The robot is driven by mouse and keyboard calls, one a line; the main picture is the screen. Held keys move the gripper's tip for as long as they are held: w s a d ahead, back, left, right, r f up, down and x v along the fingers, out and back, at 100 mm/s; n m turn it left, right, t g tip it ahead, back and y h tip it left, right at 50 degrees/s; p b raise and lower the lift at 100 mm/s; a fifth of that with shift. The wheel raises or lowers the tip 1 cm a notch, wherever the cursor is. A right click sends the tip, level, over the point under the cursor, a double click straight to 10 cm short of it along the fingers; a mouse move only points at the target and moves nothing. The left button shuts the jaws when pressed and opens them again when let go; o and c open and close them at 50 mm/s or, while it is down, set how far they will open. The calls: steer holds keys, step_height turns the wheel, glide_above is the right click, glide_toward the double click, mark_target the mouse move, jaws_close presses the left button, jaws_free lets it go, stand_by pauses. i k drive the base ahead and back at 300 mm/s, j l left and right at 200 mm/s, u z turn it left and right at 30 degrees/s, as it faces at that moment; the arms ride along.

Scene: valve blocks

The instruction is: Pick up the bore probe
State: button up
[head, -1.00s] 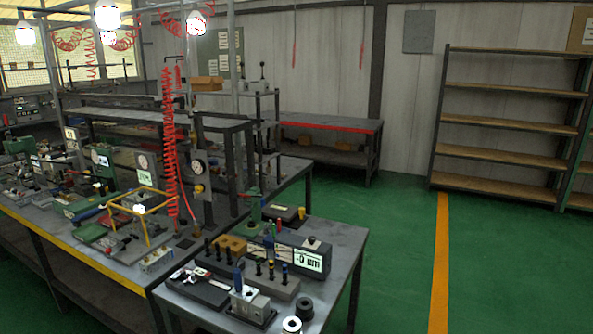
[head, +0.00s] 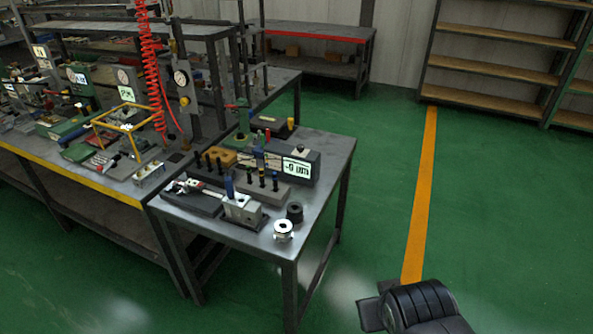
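A dark part of my arm's end, seemingly my gripper (head: 372,310), shows at the lower right. It is over the green floor, right of the table and well apart from the tool. Its fingers cannot be made out clearly, and I see nothing held.
A white-metal ring (head: 283,231) and a black ring (head: 294,212) stand at the small table's front corner. A gauge box with a lit display (head: 297,170) is behind the rack. A long cluttered bench (head: 118,190) adjoins on the left. The green floor (head: 370,210) to the right is clear.

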mark_target(230, 190)
steer(key=i+j, duration=0.15)
steer(key=i, duration=0.35)
steer(key=i+j+u, duration=0.15)
steer(key=i, duration=0.35)
